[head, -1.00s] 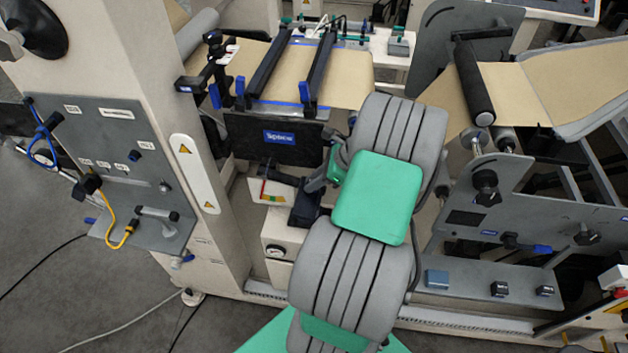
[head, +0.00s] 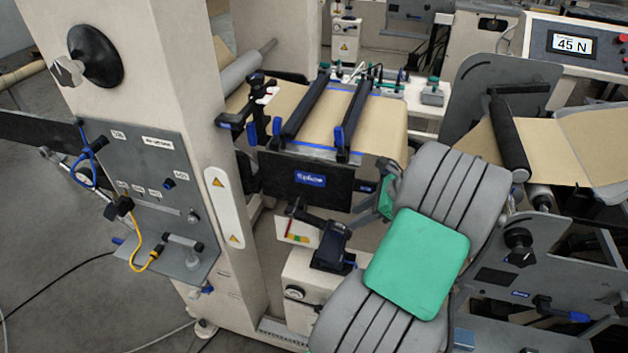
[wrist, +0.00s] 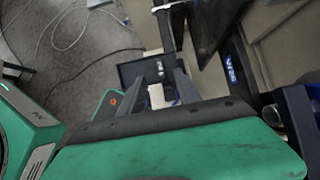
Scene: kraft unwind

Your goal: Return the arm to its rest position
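My gripper (wrist: 157,83) shows in the wrist view as two grey fingers standing apart, with no object clearly held between them. A dark plate and a small white part lie beyond the fingers; I cannot tell their distance. In the head view my grey arm with its green cover (head: 417,262) reaches up from the bottom, bends and points left toward the machine.
The splice table (head: 365,128) carries brown web and two dark bars. A black panel with a blue label (head: 310,180) hangs below it. The grey panel (head: 155,190) with hoses is at left. A display (head: 572,45) reads 45 N. Open floor (head: 60,285) lies at lower left.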

